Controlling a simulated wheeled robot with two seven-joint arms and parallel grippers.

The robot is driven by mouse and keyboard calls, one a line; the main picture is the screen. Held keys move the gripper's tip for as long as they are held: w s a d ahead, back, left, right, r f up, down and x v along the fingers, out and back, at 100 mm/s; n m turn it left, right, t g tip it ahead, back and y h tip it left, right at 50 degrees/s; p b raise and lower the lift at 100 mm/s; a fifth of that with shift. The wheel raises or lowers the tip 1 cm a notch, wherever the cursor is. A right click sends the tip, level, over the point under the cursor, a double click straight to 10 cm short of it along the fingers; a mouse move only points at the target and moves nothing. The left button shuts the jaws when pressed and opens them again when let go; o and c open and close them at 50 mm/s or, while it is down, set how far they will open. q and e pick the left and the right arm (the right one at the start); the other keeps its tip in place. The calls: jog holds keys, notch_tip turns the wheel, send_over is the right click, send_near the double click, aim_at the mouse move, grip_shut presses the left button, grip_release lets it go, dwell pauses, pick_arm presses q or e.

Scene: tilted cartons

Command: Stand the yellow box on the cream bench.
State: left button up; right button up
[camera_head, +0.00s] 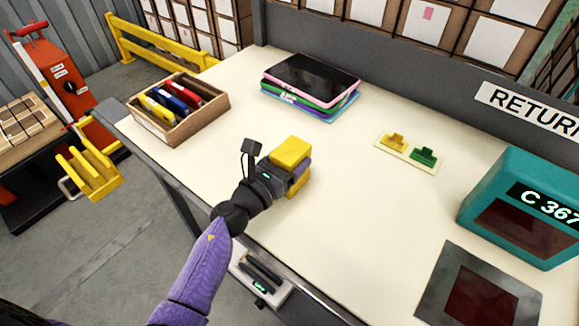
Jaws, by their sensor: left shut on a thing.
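The yellow box (291,151) is over the front left part of the cream bench (330,125). My left gripper (284,172) reaches in from the front left and is shut on the box. The gripper hides part of the box, and a purple patch shows between its yellow parts on the right side. I cannot tell whether the box touches the bench top or is held just above it. My right gripper is not in view.
A carton (178,110) with several coloured items sits at the back left. Stacked tablets (311,78) lie behind the box. A pad with yellow and green pieces (408,150), a teal display (525,205) and a dark plate (478,290) are on the right. The bench centre is clear.

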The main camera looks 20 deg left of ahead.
pick_arm(q)
jog(key=shift+r, duration=0.1)
jog(key=shift+f, duration=0.25)
jog(key=o, duration=1.2)
jog(key=shift+r, duration=0.1)
jog(key=shift+c, duration=0.2)
jog(key=shift+o, duration=0.7)
jog(key=shift+r+p, duration=0.35)
jog(key=shift+p, duration=0.05)
jog(key=v, duration=1.1)
jog(key=shift+s+a+f, duration=0.1)
jog(key=shift+s+f, duration=0.1)
jog(key=shift+s, duration=0.15)
jog(key=shift+s+a, duration=0.1)
jog(key=shift+s, duration=0.05)
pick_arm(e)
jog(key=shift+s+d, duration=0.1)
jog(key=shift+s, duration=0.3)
